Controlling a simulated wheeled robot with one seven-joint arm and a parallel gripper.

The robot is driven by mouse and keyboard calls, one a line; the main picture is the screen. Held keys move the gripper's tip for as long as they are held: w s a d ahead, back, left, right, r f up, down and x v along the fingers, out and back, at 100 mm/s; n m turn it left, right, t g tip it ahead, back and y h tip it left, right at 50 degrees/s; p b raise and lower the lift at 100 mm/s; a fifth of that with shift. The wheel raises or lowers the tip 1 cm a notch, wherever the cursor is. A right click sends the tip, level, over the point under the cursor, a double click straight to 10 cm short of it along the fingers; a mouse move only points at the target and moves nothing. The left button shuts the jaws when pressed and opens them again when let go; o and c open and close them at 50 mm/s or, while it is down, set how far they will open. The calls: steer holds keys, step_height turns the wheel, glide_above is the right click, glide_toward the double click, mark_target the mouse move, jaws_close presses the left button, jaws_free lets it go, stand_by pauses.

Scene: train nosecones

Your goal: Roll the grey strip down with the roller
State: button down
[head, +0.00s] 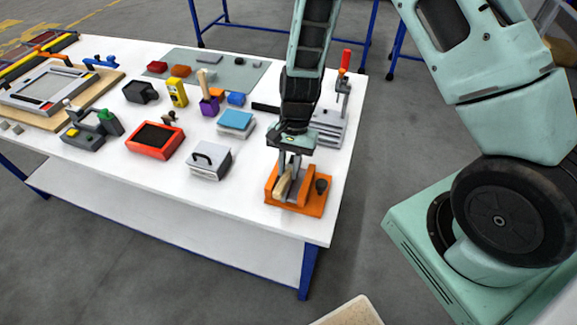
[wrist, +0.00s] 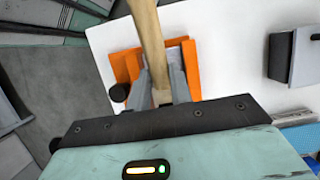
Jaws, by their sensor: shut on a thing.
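My gripper (head: 289,172) points down over the orange fixture (head: 315,208) near the table's right front corner. It is shut on a pale wooden handle (head: 283,186), which I take to be the roller's. In the wrist view the handle (wrist: 150,45) runs up from between the two grey fingers (wrist: 161,86), in front of the orange fixture (wrist: 193,66). The roller's working end cannot be made out. A small grey patch (wrist: 174,43) shows beside the handle; I cannot tell whether it is the grey strip. A black knob (head: 321,186) stands on the fixture's right side.
A grey box with a black handle (head: 210,160) stands left of the fixture. Behind are a blue-topped stack (head: 235,122) and a red-handled clamp (head: 344,75). A red tray (head: 155,139) sits farther left. The white table's (head: 250,215) front strip is clear.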

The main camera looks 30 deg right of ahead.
steer(key=shift+w+d, duration=0.2)
steer(key=shift+w, duration=0.05)
stand_by(0.4)
steer(key=shift+w+d, duration=0.15)
steer(key=shift+d, duration=0.05)
stand_by(0.5)
steer(key=shift+r+p, duration=0.1)
steer(key=shift+p, duration=0.25)
stand_by(0.5)
steer(key=shift+r+p, duration=2.4)
steer(key=shift+r, duration=0.55)
steer(key=shift+f, duration=0.1)
